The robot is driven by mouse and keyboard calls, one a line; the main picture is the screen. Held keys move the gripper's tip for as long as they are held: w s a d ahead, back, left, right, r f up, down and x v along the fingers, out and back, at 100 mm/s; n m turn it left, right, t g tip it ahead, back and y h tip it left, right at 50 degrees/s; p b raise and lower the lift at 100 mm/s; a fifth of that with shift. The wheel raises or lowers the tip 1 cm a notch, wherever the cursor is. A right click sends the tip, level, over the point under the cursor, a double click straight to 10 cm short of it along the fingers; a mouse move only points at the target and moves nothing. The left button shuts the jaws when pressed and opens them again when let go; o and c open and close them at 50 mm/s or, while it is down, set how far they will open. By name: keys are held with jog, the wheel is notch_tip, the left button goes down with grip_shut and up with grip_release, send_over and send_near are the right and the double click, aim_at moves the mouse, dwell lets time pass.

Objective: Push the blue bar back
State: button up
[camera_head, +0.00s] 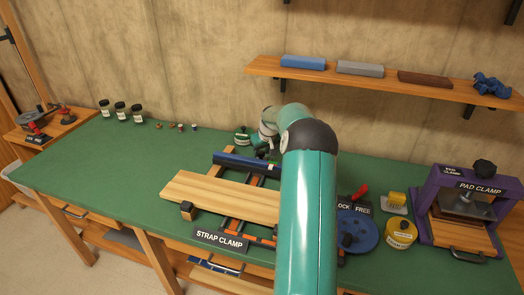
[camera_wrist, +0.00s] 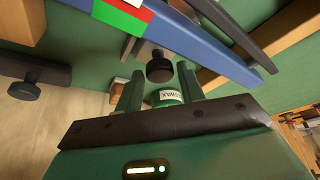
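The blue bar (camera_head: 238,161) lies across the strap clamp's dark rails, behind a pale wooden board (camera_head: 225,194). A red, green and white mark sits near its right end, where my arm hides part of the clamp. In the wrist view the blue bar (camera_wrist: 188,38) runs diagonally across the top, with the colored mark at its left. My gripper (camera_wrist: 160,72) is open, its two green fingers apart with nothing held between them. The fingertips are close to the bar; I cannot tell whether they touch it. In the head view the gripper is mostly hidden by my arm.
A green jar (camera_head: 242,136) stands behind the bar. The lock/free panel with a red lever (camera_head: 360,192) and the purple pad clamp (camera_head: 478,186) stand at right. A shelf (camera_head: 370,80) overhangs the back. The bench's left part (camera_head: 115,165) is largely free.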

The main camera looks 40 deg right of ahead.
jog(key=v, duration=1.3)
jog(key=shift+r, duration=0.35)
